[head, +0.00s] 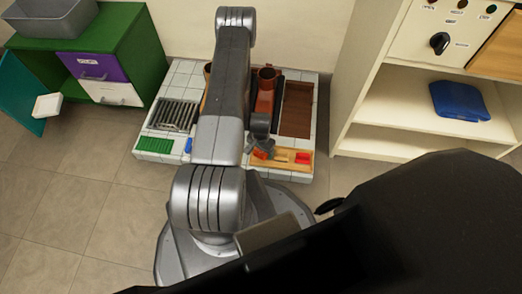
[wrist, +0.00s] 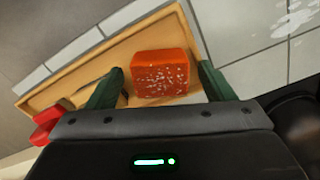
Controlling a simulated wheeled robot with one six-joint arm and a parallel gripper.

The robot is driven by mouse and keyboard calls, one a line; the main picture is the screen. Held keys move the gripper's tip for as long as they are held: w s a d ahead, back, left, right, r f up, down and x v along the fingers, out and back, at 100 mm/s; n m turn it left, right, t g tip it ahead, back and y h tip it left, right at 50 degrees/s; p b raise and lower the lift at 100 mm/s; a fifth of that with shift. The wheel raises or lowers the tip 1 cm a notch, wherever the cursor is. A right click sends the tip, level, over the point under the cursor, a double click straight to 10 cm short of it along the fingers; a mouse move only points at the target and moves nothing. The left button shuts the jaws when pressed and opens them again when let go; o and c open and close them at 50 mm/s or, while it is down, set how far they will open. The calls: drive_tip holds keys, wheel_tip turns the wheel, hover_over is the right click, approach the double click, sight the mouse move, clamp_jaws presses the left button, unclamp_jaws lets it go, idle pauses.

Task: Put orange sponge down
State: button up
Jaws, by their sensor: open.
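The orange sponge (wrist: 162,75), a speckled block, rests in a shallow wooden tray (wrist: 75,75). My gripper (wrist: 160,78) is open, with one dark green finger on each side of the sponge. A gap shows on the left of the sponge; on the right the finger is closer, and I cannot tell if it touches. In the head view my gripper (head: 262,147) is over the left part of the tray (head: 283,165), and the sponge (head: 260,154) is partly hidden by it.
A red object (wrist: 45,125) lies at the tray's left end in the wrist view. The tray is on a white tiled counter (head: 160,120) with a metal rack (head: 174,115), a green pad (head: 155,145) and a brown board (head: 297,108). A shelf unit (head: 385,145) stands close on the right.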

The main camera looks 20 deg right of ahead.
sight(261, 151)
wheel_tip(261, 151, up, 12)
drive_tip(key=p, duration=0.4)
wheel_tip(261, 151, down, 13)
drive_tip(key=b, duration=0.5)
wheel_tip(261, 151, up, 4)
drive_tip(key=shift+f+p, duration=0.2)
drive_tip(key=shift+p, duration=0.8)
drive_tip(key=shift+r, duration=0.6)
